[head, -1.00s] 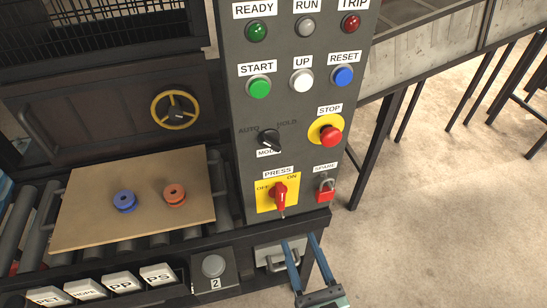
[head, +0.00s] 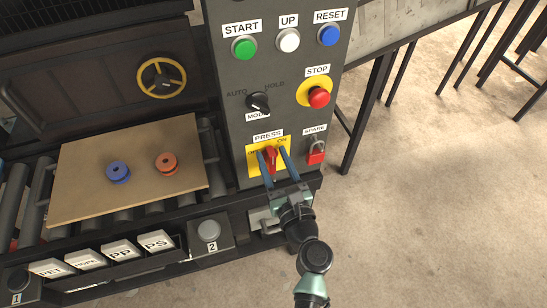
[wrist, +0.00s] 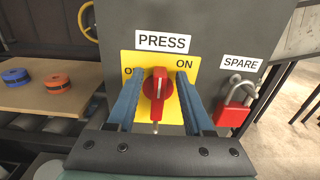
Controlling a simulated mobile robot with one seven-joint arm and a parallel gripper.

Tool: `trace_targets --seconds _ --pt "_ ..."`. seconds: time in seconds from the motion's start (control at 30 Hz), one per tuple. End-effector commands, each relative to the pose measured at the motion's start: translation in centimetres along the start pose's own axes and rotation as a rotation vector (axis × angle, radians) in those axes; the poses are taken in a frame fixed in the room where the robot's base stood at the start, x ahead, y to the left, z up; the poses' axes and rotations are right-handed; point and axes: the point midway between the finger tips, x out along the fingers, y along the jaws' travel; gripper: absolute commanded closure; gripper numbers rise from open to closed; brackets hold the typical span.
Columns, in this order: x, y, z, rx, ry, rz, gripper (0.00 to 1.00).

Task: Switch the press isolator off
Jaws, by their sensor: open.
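The press isolator is a red rotary handle (head: 269,160) on a yellow plate under the PRESS label, low on the grey panel. It also shows in the wrist view (wrist: 158,90), standing near upright between OFF at left and ON at right; which mark it is set to I cannot tell for sure. My gripper (head: 273,155) is open, its two blue fingers (wrist: 158,87) one on each side of the handle. Gaps show between fingers and handle in the wrist view. The left finger partly hides the OFF mark.
A red padlock (wrist: 233,114) hangs under the SPARE label just right of the isolator. The red STOP button (head: 319,97) and black MODE knob (head: 258,102) are above. A board (head: 80,190) with a blue and an orange spool lies left. Open floor is at right.

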Motion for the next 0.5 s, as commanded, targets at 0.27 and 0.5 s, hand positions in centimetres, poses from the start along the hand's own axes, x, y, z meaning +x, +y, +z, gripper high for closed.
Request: trace_targets --seconds 0.27,0.5 --pt "0.12 0.03 0.01 -0.001 0.000 0.001 0.51" --pt "0.10 0.03 0.01 0.000 0.000 0.001 0.94"
